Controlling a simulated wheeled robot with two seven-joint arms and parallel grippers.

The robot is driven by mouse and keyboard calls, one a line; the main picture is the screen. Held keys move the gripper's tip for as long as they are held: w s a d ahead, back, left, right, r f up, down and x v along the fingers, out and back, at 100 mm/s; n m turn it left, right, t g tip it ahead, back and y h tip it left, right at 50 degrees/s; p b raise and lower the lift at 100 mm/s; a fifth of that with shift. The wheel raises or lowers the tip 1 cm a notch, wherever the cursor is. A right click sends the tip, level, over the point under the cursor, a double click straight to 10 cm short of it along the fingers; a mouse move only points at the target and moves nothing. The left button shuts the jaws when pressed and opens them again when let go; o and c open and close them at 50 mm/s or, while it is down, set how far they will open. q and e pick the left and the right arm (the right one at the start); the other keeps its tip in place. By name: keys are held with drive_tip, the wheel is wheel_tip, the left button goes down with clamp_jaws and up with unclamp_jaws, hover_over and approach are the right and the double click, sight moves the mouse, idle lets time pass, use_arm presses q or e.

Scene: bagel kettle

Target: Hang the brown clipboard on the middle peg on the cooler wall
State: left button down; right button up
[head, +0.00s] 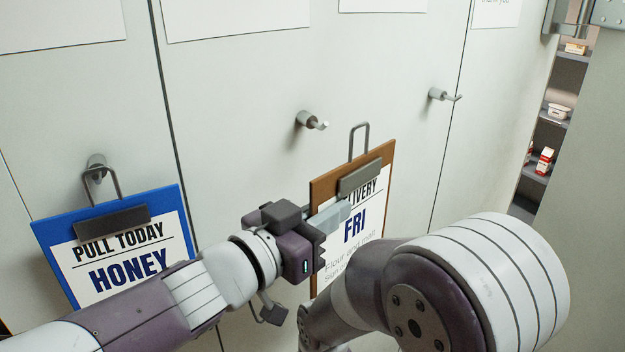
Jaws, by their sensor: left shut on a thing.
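The brown clipboard (325,187) carries a white sheet with "FRI" on it and has a wire loop above its clip. My left gripper (335,215) is shut on its left edge and holds it upright and slightly tilted in front of the wall. The middle peg (312,121) on the cooler wall (250,80) is bare, up and left of the loop. The loop is apart from the peg in the picture. My right arm crosses in front of the clipboard's lower part and hides it; the right gripper is not visible.
A blue clipboard (50,235) reading "HONEY" hangs on the left peg (96,162). The right peg (443,95) is bare. White sheets are on the wall above. Shelves (535,175) with small goods show through an opening at the right.

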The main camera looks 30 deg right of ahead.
use_arm(q)
drive_tip(key=shift+w+a+f+p, duration=0.15)
drive_tip(key=shift+w+f+p, duration=0.3)
drive_tip(key=shift+w, duration=1.15)
drive_tip(key=shift+w+a+f+p, duration=0.15)
drive_tip(key=shift+w+p, duration=0.35)
drive_tip(key=shift+w, duration=1.1)
drive_tip(key=shift+w+a+f+p, duration=0.1)
drive_tip(key=shift+w+f+p, duration=0.35)
drive_tip(key=shift+w, duration=1.15)
